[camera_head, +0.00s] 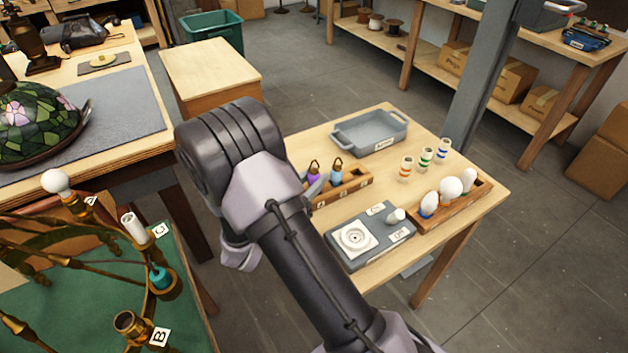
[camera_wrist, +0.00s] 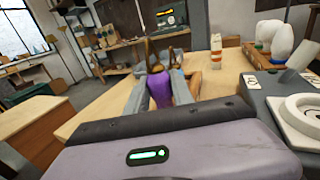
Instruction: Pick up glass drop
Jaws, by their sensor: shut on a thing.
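A purple glass drop (camera_wrist: 160,90) with a brass top stands between the fingers of my gripper (camera_wrist: 164,76) in the wrist view. My gripper is shut on it. In the head view the purple drop (camera_head: 313,176) shows just beyond my arm, at the left end of a small labelled wooden rack (camera_head: 354,188). A blue glass drop (camera_head: 336,174) with a brass top stands in the rack beside it, to the right. My arm hides the left part of the rack. I cannot tell whether the purple drop is clear of its slot.
On the same table are a grey tray (camera_head: 367,142), several striped cylinders (camera_head: 426,158), a bulb rack (camera_head: 450,207) and a grey test box (camera_head: 374,243) with a white socket. A brass chandelier (camera_head: 160,284) is at lower left. A grey post (camera_head: 484,85) rises behind the table.

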